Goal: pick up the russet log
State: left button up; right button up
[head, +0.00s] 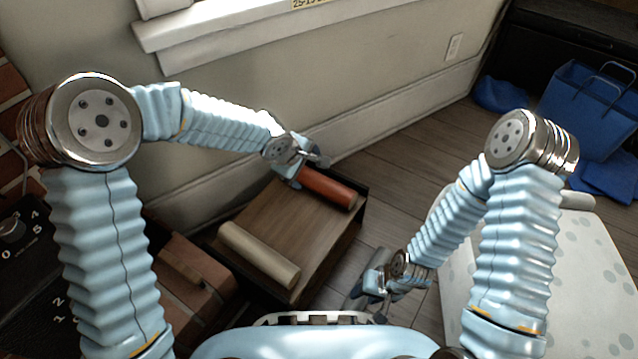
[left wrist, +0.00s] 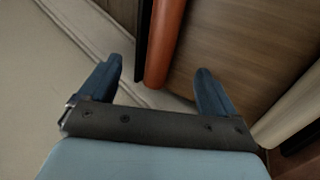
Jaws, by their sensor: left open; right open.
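The russet log (head: 328,187) lies along the far right edge of a brown wooden box top (head: 282,222) in the head view. My left gripper (head: 312,163) is at the log's upper left end, and part of that end is hidden behind it. In the left wrist view the log (left wrist: 163,45) comes down from the top, with its end between the two open fingers of the left gripper (left wrist: 158,85). My right gripper (head: 370,290) is open and empty, low beside the box.
A pale tan log (head: 258,255) lies on the near part of the box top; it also shows in the left wrist view (left wrist: 290,105). Bricks (head: 190,275) are at the left. A spotted white surface (head: 540,270) and a blue bag (head: 590,105) are at the right. The wall stands behind.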

pick_arm(q)
jog(key=b, duration=0.1)
send_near(316, 181)
jog(key=x, duration=0.4)
jog(key=shift+w+d+f, duration=0.2)
jog(key=shift+w+d, duration=0.05)
jog(key=shift+d, duration=0.25)
pick_arm(e)
jog(key=shift+w+f, duration=0.1)
jog(key=shift+f, duration=0.7)
pick_arm(q)
jog(key=x, duration=0.3)
jog(key=b+x, duration=0.1)
jog(key=x, duration=0.1)
jog(key=shift+a+f, duration=0.35)
pick_arm(e)
jog(key=shift+f, duration=0.35)
pick_arm(q)
jog(key=c, duration=1.4)
jog(key=shift+c, duration=0.7)
jog(key=shift+r, duration=0.15)
